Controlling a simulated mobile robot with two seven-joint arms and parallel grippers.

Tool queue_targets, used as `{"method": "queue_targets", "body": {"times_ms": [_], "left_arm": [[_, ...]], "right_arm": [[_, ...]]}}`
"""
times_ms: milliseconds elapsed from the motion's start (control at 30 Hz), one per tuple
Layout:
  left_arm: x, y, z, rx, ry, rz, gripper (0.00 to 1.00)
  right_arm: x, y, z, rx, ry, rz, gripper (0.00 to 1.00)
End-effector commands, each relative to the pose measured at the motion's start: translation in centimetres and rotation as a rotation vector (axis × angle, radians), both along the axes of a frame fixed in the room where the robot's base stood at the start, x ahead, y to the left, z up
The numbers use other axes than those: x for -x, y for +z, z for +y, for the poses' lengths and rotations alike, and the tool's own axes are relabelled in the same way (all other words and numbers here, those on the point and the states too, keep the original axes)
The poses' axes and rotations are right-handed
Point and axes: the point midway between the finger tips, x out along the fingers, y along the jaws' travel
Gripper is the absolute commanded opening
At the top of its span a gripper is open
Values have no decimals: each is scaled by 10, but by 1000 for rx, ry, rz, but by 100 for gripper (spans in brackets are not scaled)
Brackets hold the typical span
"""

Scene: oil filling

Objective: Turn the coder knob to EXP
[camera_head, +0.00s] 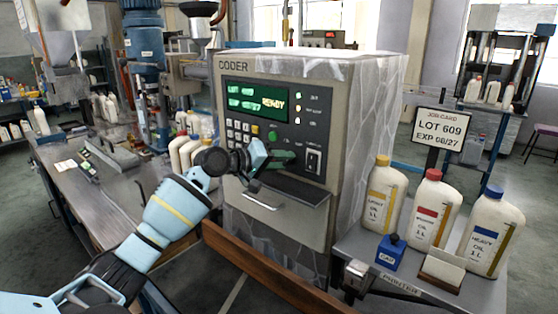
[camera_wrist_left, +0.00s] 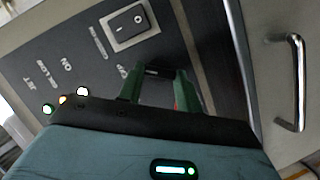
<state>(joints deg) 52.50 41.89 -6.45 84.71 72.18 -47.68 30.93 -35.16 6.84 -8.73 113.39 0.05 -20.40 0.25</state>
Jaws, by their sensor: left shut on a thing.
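The coder (camera_head: 345,85) is a grey cabinet with a dark control panel and a lit green screen (camera_head: 257,101) that reads READY. My left gripper (camera_head: 282,158) is at the lower part of this panel, below the keypad and left of the rocker switch. In the left wrist view my left gripper (camera_wrist_left: 158,76) has its two green fingers against the panel, closed around the coder knob. The knob is hidden by the fingers, so its pointer and setting cannot be read. My right gripper is not in view.
A drawer handle (camera_head: 262,203) lies below the panel. A job card (camera_head: 439,138) reads LOT 609, EXP 08/27. Yellow-, red- and blue-capped oil bottles (camera_head: 432,210) and a blue CAP box (camera_head: 390,253) stand at right.

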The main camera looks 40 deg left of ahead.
Motion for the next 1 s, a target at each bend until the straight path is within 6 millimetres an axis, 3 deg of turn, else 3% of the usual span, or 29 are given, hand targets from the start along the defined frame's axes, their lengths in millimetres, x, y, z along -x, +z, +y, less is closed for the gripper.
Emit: {"method": "queue_targets", "body": {"times_ms": [400, 433, 500, 800, 1000], "left_arm": [[0, 0, 0, -9, 1, -2, 12], [0, 0, 0, -9, 0, -2, 38], [0, 0, 0, -9, 0, -3, 44], [2, 0, 2, -8, 1, -1, 44], [24, 5, 11, -10, 1, 0, 44]], "right_arm": [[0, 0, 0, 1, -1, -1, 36], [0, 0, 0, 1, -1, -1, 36], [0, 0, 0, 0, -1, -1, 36], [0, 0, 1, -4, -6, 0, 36], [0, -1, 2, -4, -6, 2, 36]]}}
